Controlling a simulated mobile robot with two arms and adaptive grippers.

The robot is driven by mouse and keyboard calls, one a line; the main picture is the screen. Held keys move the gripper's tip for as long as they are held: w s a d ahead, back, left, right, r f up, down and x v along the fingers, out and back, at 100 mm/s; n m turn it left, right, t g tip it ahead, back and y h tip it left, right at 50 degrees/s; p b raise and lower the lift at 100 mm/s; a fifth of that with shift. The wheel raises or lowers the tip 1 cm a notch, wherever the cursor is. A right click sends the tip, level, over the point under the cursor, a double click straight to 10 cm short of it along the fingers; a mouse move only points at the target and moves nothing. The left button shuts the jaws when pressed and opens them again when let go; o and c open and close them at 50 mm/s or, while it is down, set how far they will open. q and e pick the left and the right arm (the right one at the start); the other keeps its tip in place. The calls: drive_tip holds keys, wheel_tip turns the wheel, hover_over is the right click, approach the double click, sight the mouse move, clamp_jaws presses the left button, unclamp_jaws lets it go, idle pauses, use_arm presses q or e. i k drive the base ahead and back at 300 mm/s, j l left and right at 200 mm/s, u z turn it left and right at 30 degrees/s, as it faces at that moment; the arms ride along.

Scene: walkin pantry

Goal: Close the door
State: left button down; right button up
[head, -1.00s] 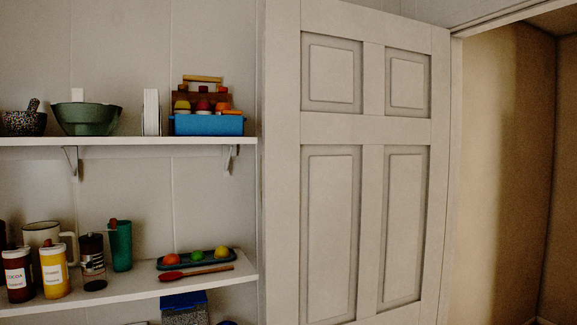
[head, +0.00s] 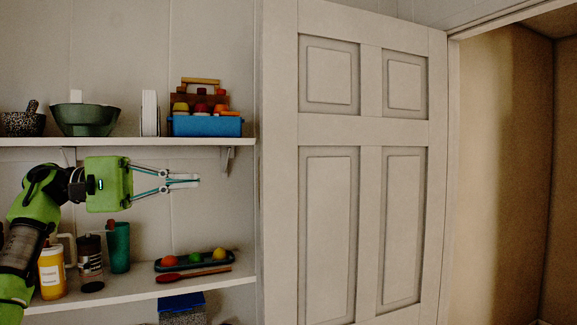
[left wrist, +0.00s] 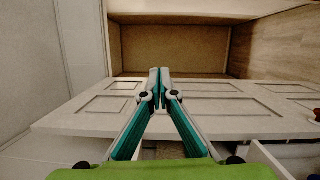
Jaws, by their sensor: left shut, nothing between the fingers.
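The white panelled door (head: 374,130) stands open against the right end of the shelves in the head view, with the doorway to its right. In the left wrist view the door (left wrist: 215,128) stretches across the middle, beyond my fingers. My left gripper (head: 198,181) is in front of the shelves, pointing right toward the door, apart from it in the head view. Its fingers are shut with nothing between them; the fingertips also show in the left wrist view (left wrist: 159,72). No door handle can be made out for certain. My right gripper is not in view.
The upper shelf (head: 120,142) holds a green bowl (head: 85,119) and a blue crate (head: 206,125). The lower shelf (head: 130,288) holds a yellow jar (head: 52,272), a teal cup (head: 118,248) and a tray (head: 195,262) with coloured balls. The doorway (head: 500,180) looks clear.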

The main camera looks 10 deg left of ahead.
sight(353, 129)
drive_tip(key=i, duration=1.5)
